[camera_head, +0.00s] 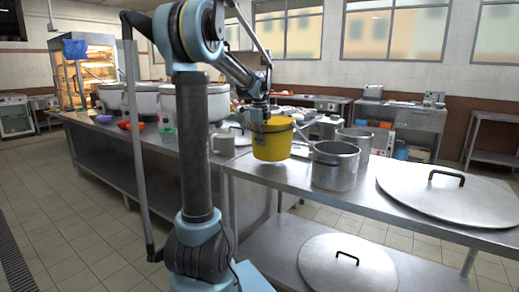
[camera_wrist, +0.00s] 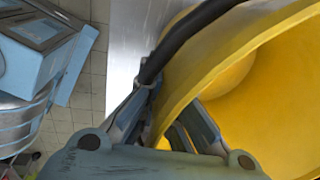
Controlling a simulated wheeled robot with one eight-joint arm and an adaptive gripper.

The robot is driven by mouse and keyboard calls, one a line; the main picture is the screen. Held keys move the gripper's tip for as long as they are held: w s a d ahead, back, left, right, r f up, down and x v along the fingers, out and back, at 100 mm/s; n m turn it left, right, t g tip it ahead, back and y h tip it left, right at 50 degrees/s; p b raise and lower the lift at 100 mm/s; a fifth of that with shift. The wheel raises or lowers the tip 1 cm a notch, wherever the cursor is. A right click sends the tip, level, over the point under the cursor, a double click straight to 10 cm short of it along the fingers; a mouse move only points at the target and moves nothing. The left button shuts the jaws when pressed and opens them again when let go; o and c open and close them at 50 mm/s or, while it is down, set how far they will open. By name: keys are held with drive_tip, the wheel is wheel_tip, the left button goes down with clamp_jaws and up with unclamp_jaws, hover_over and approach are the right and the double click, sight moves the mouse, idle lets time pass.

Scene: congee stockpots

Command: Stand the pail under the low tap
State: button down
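The yellow pail (camera_head: 272,142) is upright at the far-left end of the near steel table, with its dark handle at the rim. I cannot tell whether its base touches the tabletop. My gripper (camera_head: 260,116) is at the left side of its rim. I cannot make out a low tap in either view.
Steel pots (camera_head: 335,166) stand right of the pail, one with a long ladle. A large lid (camera_head: 450,197) covers the table's right part; another lid (camera_head: 347,264) lies on the lower shelf.

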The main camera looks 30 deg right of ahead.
sight(262, 158)
drive_tip(key=shift+f, duration=1.7)
drive_tip(key=c, duration=1.8)
unclamp_jaws()
